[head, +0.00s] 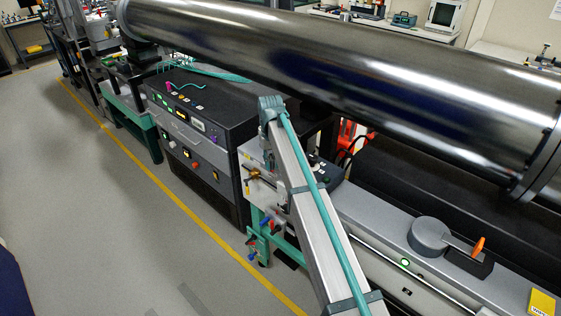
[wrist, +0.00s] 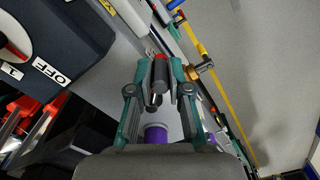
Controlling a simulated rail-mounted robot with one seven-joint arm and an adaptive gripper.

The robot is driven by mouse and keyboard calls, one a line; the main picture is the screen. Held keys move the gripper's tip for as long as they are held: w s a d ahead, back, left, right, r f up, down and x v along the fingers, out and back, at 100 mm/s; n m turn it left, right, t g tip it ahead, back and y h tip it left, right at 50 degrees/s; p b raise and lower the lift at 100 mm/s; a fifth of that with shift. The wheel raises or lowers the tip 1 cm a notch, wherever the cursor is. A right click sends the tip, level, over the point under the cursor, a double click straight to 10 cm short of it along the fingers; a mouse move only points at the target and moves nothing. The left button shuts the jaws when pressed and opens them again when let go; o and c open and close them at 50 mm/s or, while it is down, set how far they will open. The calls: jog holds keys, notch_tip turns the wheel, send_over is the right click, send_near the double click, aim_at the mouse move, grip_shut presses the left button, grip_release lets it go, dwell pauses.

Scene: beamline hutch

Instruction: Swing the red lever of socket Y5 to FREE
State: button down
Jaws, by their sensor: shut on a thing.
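My gripper (wrist: 160,78) shows in the wrist view, its two fingers closed together around a small red piece (wrist: 158,53), which appears to be the red lever. Only its red end shows between and beyond the dark finger pads. The socket's label and the FREE mark cannot be read. In the head view my arm covers the gripper. Part of a pale panel with a brass fitting (head: 252,176) shows left of the arm; the fitting is also right of the fingers in the wrist view (wrist: 202,69).
Red and blue handles (head: 269,222) hang on the teal frame below the panel. A purple cylinder (wrist: 156,134) lies below the fingers in the wrist view. A dark box with an OFF label (wrist: 52,70) is at the left. A large steel pipe (head: 340,70) runs overhead. The floor at left is clear.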

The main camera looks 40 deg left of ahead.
aim_at(272, 160)
jog(key=c, duration=1.1)
grip_release()
jog(key=shift+r, duration=0.15)
notch_tip(272, 160, up, 12)
